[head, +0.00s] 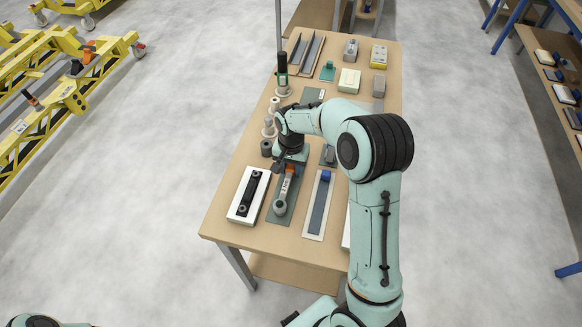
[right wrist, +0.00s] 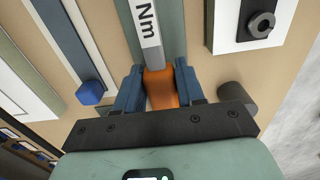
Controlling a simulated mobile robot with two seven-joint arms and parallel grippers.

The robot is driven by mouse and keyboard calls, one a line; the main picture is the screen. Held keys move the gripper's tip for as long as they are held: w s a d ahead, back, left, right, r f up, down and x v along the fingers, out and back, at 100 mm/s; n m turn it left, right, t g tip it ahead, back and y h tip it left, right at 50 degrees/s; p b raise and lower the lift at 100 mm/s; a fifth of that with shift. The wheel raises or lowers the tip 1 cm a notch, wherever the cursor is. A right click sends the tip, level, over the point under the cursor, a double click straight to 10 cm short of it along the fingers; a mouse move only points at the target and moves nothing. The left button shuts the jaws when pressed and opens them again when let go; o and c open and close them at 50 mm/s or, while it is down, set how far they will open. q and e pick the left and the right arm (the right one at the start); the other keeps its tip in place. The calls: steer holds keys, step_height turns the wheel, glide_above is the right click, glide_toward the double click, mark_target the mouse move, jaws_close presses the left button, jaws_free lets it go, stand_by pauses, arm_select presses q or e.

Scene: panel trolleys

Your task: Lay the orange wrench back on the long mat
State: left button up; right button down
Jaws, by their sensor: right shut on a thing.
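The orange wrench (head: 286,186) has a grey shaft marked "Nm", an orange handle and a round head. It is lengthwise over the long grey-green mat (head: 274,217) near the table's front. I cannot tell whether it touches the mat or is held just above it. My right gripper (head: 289,166) is shut on the orange handle, at the end farther from the table's front edge. In the right wrist view, the blue fingers of the gripper (right wrist: 160,88) clasp the orange handle (right wrist: 161,90), and the shaft (right wrist: 149,38) runs away over the mat (right wrist: 172,30). My left gripper is out of view.
A white board with a black handle (head: 249,194) lies left of the mat. A white-edged board with a blue knob (head: 319,205) lies to the right. Spools, blocks and other tools fill the wooden table (head: 225,215) farther back. A yellow trolley (head: 75,95) stands at left.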

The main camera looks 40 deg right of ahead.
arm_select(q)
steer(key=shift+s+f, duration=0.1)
arm_select(e)
steer(key=shift+f, duration=0.1)
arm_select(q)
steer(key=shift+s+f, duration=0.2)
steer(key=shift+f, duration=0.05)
arm_select(e)
steer(key=shift+f, duration=0.4)
arm_select(q)
steer(key=shift+b, duration=0.3)
arm_select(e)
steer(key=shift+f, duration=0.1)
jaws_free()
steer(key=shift+r+p, duration=1.4)
steer(key=shift+r, duration=2.05)
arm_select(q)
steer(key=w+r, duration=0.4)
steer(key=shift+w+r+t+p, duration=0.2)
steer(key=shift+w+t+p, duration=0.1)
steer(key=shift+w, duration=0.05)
arm_select(e)
steer(key=shift+r, duration=1.1)
steer(key=shift+f, duration=0.1)
